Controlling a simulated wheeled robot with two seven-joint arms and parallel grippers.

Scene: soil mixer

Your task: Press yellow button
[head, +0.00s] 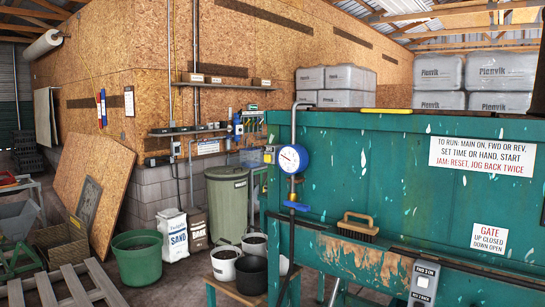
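No yellow button can be made out clearly in the head view. A small box with yellow on it (269,154) sits at the left end of the green mixer (400,160), too small to tell what it is. A yellow bar (386,111) lies along the mixer's top edge. Neither of my grippers is in view.
A pressure gauge (293,159) on a pipe and a wooden brush (357,226) are at the mixer's front. Buckets (224,263) stand on a low bench to its left. A green tub (137,258), sand bag (172,235) and wooden pallet (65,290) occupy the left floor.

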